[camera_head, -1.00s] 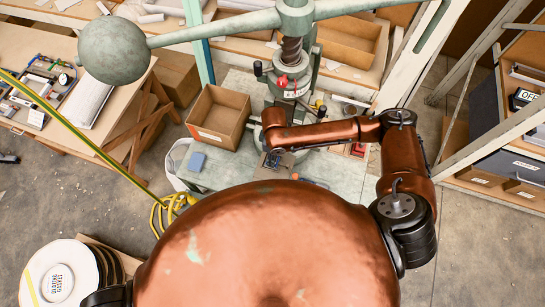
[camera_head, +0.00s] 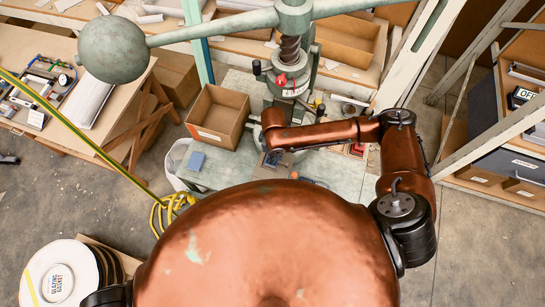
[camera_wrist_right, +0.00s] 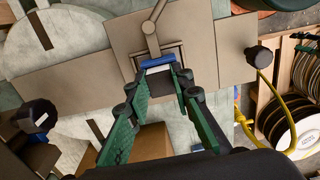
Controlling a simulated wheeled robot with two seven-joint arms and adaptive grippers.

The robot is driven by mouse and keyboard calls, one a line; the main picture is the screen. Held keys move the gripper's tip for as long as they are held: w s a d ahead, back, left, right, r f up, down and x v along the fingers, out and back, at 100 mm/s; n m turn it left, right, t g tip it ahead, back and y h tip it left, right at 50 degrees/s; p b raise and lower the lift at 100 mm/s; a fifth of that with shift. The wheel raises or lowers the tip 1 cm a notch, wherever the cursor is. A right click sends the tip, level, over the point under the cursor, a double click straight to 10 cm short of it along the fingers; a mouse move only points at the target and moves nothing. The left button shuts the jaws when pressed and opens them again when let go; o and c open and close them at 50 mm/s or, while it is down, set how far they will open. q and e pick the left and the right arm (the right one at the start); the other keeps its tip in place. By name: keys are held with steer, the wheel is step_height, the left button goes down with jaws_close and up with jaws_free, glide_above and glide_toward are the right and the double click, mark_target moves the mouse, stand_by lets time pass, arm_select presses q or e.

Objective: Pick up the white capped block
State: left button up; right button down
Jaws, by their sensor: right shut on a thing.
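My right gripper (camera_wrist_right: 160,78) has green-padded fingers and is closed on a small piece with a blue bar (camera_wrist_right: 157,62), at a square brown fixture. A pale strip shows beside the blue bar; I cannot tell whether this is the white capped block, as the fingers hide part of it. In the head view my right gripper (camera_head: 273,158) points down over a small brown plate (camera_head: 268,173) on the pale bench, below the press. My left gripper is not in view.
The fly press (camera_head: 295,65) rises behind the gripper, with its ball arm (camera_head: 115,50) reaching left. A yellow cable (camera_head: 165,210) hangs at the left edge.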

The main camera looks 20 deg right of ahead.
steer(key=shift+r, duration=0.45)
step_height(320, 180, up, 2)
steer(key=shift+r+b, duration=0.15)
steer(key=shift+b, duration=0.45)
arm_select(q)
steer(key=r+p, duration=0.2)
steer(key=p, duration=0.1)
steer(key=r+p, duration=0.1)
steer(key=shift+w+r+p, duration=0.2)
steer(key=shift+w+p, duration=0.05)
steer(key=shift+p, duration=0.05)
arm_select(e)
steer(key=s+a+r, duration=0.4)
steer(key=s+r, duration=0.6)
steer(key=s, duration=0.3)
steer(key=shift+s+a, duration=0.2)
